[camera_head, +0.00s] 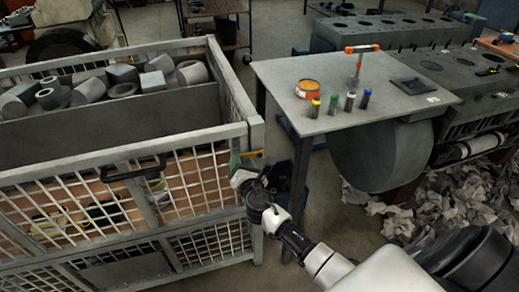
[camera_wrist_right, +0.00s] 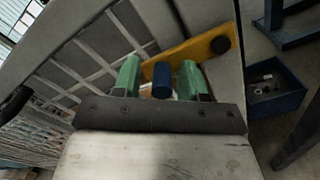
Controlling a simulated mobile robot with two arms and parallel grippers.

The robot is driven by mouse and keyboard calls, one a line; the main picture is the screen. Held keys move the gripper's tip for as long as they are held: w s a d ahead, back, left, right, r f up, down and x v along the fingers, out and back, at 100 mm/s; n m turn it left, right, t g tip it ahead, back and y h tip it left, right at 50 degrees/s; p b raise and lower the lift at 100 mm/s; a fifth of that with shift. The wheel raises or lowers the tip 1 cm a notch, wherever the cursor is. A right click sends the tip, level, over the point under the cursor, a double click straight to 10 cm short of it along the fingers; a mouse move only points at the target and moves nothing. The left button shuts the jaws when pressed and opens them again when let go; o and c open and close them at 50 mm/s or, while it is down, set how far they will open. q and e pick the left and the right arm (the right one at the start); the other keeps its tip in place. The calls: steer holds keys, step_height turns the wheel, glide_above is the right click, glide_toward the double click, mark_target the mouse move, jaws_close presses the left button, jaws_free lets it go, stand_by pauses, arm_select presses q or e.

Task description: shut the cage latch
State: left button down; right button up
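The wire cage (camera_head: 190,133) fills the left of the head view. Its latch is a yellow bar (camera_wrist_right: 200,47) with a black round pivot (camera_wrist_right: 221,44) at one end and a blue knob (camera_wrist_right: 161,80) towards the other. In the head view only a bit of the yellow bar (camera_head: 253,153) shows at the cage's corner post. My right gripper (camera_head: 243,161) is at that corner. In the wrist view its green fingers (camera_wrist_right: 160,78) are apart, one on each side of the blue knob, with small gaps visible. My left gripper is not in view.
A black handle (camera_head: 133,168) sits on the cage front. Metal parts (camera_head: 88,88) fill the cage top. A grey table (camera_head: 285,76) with small bottles stands to the right. A blue bin (camera_wrist_right: 278,103) is on the floor beside the cage.

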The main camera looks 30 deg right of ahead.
stand_by(0.4)
steer(key=p+v, duration=0.1)
steer(key=v, duration=0.6)
stand_by(0.4)
steer(key=s+f+m+g+y, duration=0.1)
steer(key=s+f+m+g, duration=0.3)
steer(key=f, duration=0.6)
steer(key=s+f+m+g+y, duration=0.1)
steer(key=s+f+m+g, duration=0.15)
steer(key=s+f, duration=0.55)
steer(key=s+f+m+g, duration=0.2)
steer(key=s+f+m, duration=0.15)
steer(key=f, duration=0.85)
steer(key=s+a+f+m+g, duration=0.1)
steer(key=s+f+m, duration=0.3)
steer(key=s, duration=0.6)
steer(key=s+a+f+m+g+y, duration=0.1)
steer(key=s+f+m+g, duration=0.3)
steer(key=s, duration=0.5)
steer(key=s+f+m+g+y, duration=0.1)
steer(key=s+f+m+g, duration=0.2)
steer(key=s, duration=0.7)
steer(key=shift+s+a+f+m, duration=0.2)
steer(key=shift+f+m, duration=0.45)
steer(key=shift+f, duration=0.25)
steer(key=shift+s+a+f+m, duration=0.1)
steer(key=shift+a+f+m, duration=0.1)
steer(key=shift+f+m, duration=0.55)
steer(key=shift+f, duration=0.1)
